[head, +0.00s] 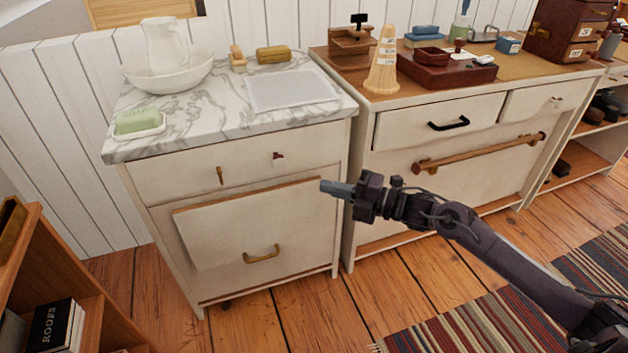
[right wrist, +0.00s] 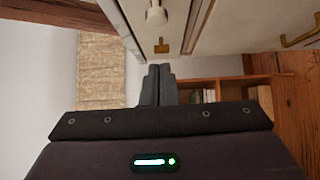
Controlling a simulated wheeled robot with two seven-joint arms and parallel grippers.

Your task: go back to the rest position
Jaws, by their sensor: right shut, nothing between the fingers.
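My right gripper (head: 335,189) is shut and empty. In the head view its arm comes in from the lower right, and the fingers point left in front of the marble-topped washstand (head: 225,200). The right wrist view shows its two fingers (right wrist: 157,85) pressed together with nothing between them. A white drawer or door front (right wrist: 215,25) with a brass pull lies beyond the fingers there. My left gripper is in neither view.
The washstand's lower front (head: 245,225) sits tilted. A second cabinet (head: 440,150) with a wooden rail (head: 480,153) stands to the right. A bookshelf (head: 85,290) fills the lower left. A striped rug (head: 480,325) lies on the plank floor (head: 300,315).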

